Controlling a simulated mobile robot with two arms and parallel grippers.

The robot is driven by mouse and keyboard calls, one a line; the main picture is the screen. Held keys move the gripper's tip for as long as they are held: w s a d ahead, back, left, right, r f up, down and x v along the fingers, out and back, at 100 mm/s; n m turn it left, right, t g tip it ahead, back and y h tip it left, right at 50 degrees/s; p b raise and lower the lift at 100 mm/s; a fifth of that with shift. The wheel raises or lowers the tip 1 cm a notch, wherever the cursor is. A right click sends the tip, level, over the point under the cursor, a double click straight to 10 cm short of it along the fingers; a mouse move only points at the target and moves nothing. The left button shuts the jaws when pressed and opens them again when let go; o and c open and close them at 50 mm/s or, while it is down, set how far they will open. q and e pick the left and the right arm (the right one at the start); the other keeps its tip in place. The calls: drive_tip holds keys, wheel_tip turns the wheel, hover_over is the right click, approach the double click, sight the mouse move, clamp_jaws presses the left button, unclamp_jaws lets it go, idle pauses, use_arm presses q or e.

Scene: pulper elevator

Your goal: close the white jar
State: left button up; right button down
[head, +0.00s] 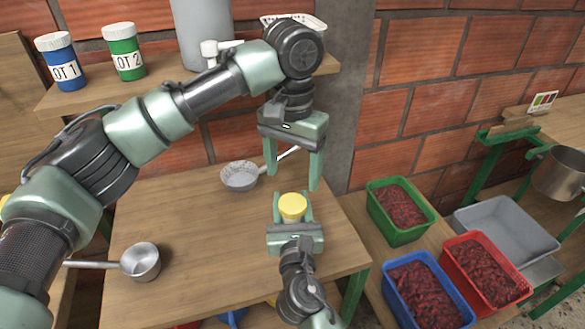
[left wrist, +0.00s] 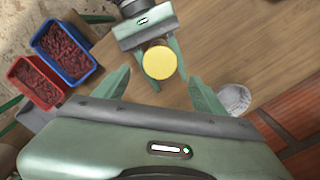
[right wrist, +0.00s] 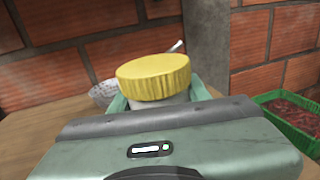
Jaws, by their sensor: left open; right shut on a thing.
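The white jar (right wrist: 165,102) is gripped by my right gripper (head: 292,203), which holds it upright above the work table. A ribbed yellow lid (head: 292,205) sits on top of the jar and covers its mouth. In the right wrist view the lid (right wrist: 154,77) looks slightly tilted; I cannot tell whether it is screwed tight. My left gripper (head: 292,178) is open and empty, pointing down above the lid and apart from it. In the left wrist view the lid (left wrist: 160,62) lies between and beyond the open fingers.
A strainer (head: 239,176) and a saucepan (head: 141,262) stand on the wooden table (head: 190,225). Blue (head: 60,62) and green (head: 124,51) lot jars stand on the shelf. Green (head: 400,210), blue (head: 426,292) and red (head: 486,270) crates of dark red contents are at right.

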sight(293, 203)
use_arm(q)
drive_tip(key=shift+f, duration=0.1)
idle(0.3)
drive_tip(key=shift+f, duration=3.95)
drive_tip(key=shift+c, duration=0.3)
drive_tip(key=c, duration=1.4)
drive_tip(key=shift+m, duration=1.4)
drive_tip(key=o, duration=1.5)
